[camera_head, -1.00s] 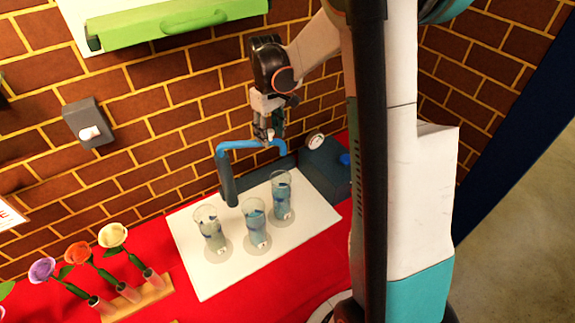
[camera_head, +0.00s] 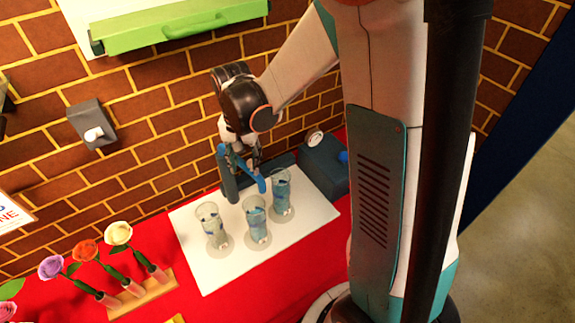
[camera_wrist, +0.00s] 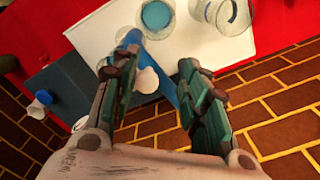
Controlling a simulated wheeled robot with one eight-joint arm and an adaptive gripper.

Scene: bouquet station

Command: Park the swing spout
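The swing spout is a blue pipe (camera_head: 244,168) on a dark upright post (camera_head: 228,184) at the back of the white tray (camera_head: 215,268). In the head view its free end points forward and right, close to the rearmost glass (camera_head: 281,192); whether they touch is unclear. My gripper (camera_head: 250,160) is at the spout, partly hiding it. In the wrist view my gripper (camera_wrist: 160,55) has its fingers apart, with the blue spout (camera_wrist: 165,86) running between them. The left finger overlaps part of the spout. Contact is unclear.
Two more glasses with bluish contents, a left one (camera_head: 212,226) and a middle one (camera_head: 256,222), stand on the tray. A dark box (camera_head: 325,165) with a gauge is right of the tray. Flowers in a wooden rack (camera_head: 150,290) stand front left. A brick wall is behind.

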